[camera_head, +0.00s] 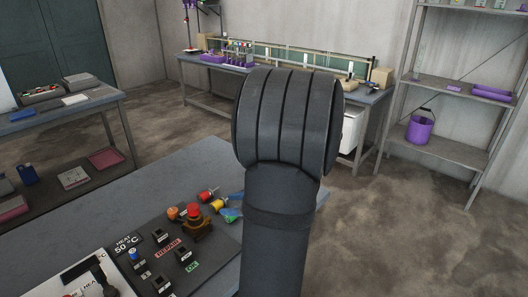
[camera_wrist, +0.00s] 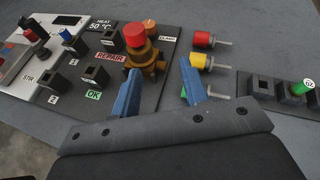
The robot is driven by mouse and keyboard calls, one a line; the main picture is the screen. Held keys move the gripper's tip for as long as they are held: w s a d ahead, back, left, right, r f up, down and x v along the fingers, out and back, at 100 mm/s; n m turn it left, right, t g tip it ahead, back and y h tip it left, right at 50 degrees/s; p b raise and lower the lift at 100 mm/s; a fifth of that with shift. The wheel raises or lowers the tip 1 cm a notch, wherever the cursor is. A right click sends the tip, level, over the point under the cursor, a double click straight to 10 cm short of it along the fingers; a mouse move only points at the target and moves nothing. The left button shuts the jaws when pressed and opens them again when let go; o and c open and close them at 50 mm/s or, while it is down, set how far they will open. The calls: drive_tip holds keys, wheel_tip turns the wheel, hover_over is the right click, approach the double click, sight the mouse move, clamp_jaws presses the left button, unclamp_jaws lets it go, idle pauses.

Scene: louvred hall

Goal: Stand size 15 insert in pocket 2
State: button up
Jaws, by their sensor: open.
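In the wrist view my gripper (camera_wrist: 160,78) has two blue fingers, spread apart with nothing between them. They hang over the table between a brass fixture and several small pieces. Capped pieces with metal shanks lie on the table: red (camera_wrist: 203,40), yellow (camera_wrist: 201,62) and green (camera_wrist: 184,93), the green partly behind a finger. No size marking is readable on them. A black square pocket (camera_wrist: 55,80) stands on the dark panel, with a small label that looks like 2. A pocket behind it holds a blue-topped piece (camera_wrist: 68,36). In the head view my arm hides most of the gripper.
A brass fixture (camera_wrist: 147,62) with a red knob stands close left of the fingers. More black pockets stand by the REPAIR (camera_wrist: 110,57) and OK (camera_wrist: 93,96) labels. A dark rack (camera_wrist: 262,88) at right holds a green piece (camera_wrist: 302,86).

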drive_tip(key=w+d+f+m+t+h, duration=0.1)
drive_tip(key=w+d+m+t+h, duration=0.1)
drive_tip(key=w+d, duration=0.3)
drive_tip(key=w+d+f+m+t+h, duration=0.2)
drive_tip(key=w+d+m+h, duration=0.1)
drive_tip(key=w+d+m, duration=0.2)
drive_tip(key=w+d+f+m+t+h, duration=0.2)
drive_tip(key=w+d+m, duration=0.1)
drive_tip(key=w+d, duration=0.3)
drive_tip(key=shift+w+d+m+h, duration=0.1)
drive_tip(key=shift+w+m+h, duration=0.3)
drive_tip(key=shift+w, duration=0.85)
drive_tip(key=shift+w+d, duration=0.1)
drive_tip(key=shift+w, duration=0.1)
drive_tip(key=shift+t, duration=0.3)
drive_tip(key=shift+x, duration=4.8)
clamp_jaws()
drive_tip(key=shift+f, duration=0.1)
